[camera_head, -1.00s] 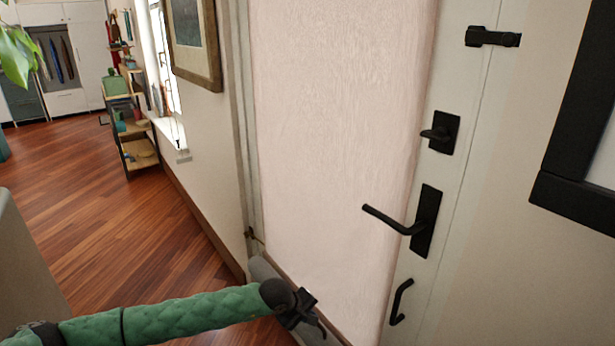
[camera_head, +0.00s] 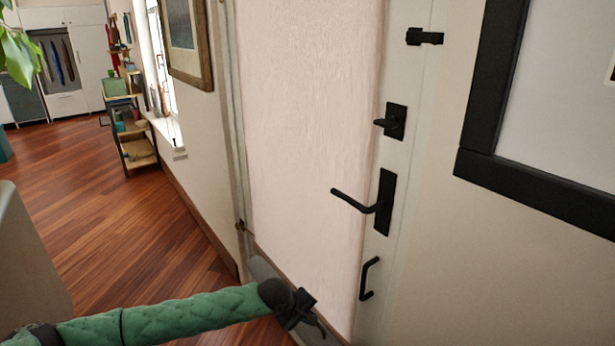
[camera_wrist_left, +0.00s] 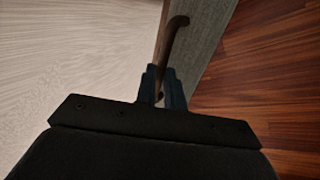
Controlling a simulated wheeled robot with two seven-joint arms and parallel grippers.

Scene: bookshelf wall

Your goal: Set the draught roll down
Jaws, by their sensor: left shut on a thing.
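The draught roll (camera_head: 262,270) is a grey roll low by the foot of the pale pink door panel, partly hidden by my left arm and gripper. In the left wrist view the grey roll (camera_wrist_left: 210,45) runs away beyond the fingers, with a brown curved loop (camera_wrist_left: 174,32) at its near side. My left gripper (camera_head: 309,312) is at the roll's near end. In the wrist view its dark fingers (camera_wrist_left: 162,88) are shut on the loop. I cannot tell whether the roll touches the floor. My right gripper is not in view.
The door (camera_head: 310,130) has a black lever handle (camera_head: 370,203), a latch and a lower pull. A dark-framed board (camera_head: 530,185) hangs at right. Wooden floor (camera_head: 120,220) is open at left, with a small shelf (camera_head: 133,140) beyond. A grey block (camera_head: 25,265) stands near left.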

